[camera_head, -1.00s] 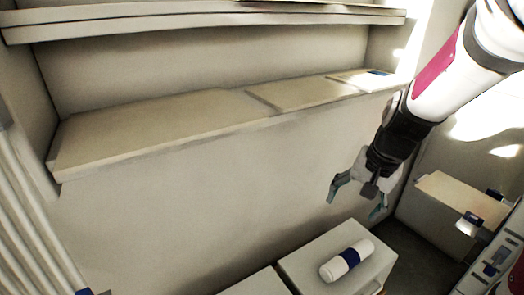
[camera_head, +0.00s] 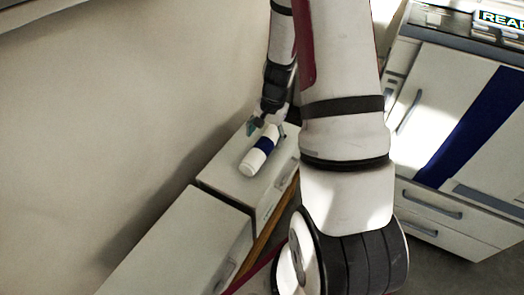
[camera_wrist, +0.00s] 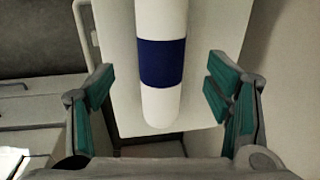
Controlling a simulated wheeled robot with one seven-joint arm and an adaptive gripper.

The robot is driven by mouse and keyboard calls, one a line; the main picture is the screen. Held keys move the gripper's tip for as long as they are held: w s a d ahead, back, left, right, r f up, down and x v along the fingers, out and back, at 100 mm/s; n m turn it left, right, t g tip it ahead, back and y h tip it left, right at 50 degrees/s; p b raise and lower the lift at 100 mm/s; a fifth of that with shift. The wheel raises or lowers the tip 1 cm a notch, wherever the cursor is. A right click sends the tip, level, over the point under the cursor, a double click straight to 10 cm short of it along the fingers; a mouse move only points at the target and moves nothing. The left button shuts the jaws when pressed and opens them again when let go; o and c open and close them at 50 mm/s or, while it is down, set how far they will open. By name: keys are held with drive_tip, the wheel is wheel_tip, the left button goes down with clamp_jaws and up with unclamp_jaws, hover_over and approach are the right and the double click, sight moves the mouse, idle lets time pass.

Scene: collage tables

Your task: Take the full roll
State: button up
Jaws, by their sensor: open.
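A white roll with a dark blue band (camera_head: 258,155) lies on its side on a white cabinet top (camera_head: 225,180) in the head view. My gripper (camera_head: 266,126) is at the roll's far end, pointing down, partly hidden by its own wrist. In the wrist view the roll (camera_wrist: 160,105) comes down the middle of the picture, its rounded end between the two teal-padded fingers. My gripper (camera_wrist: 164,103) is open, with a gap on each side of the roll. I see no finger touching it.
A second white cabinet top (camera_head: 180,245) adjoins at lower left and is bare. A plain wall stands along the left. At right is a white cabinet with drawers and a blue stripe (camera_head: 455,140), with a machine panel on top.

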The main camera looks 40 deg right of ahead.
sight(264, 143)
drive_tip(key=shift+w+d+f+b, duration=0.1)
drive_tip(key=shift+w+f+b, duration=0.25)
drive_tip(key=shift+f, duration=0.75)
drive_tip(key=shift+w+d+f+b, duration=0.1)
drive_tip(key=shift+f+b, duration=0.3)
drive_tip(key=shift+f, duration=0.7)
drive_tip(key=shift+w+f+b, duration=0.25)
drive_tip(key=shift+f+b, duration=0.15)
drive_tip(key=shift+f, duration=0.7)
drive_tip(key=shift+r, duration=0.1)
drive_tip(key=shift+c, duration=0.6)
drive_tip(key=c, duration=1.3)
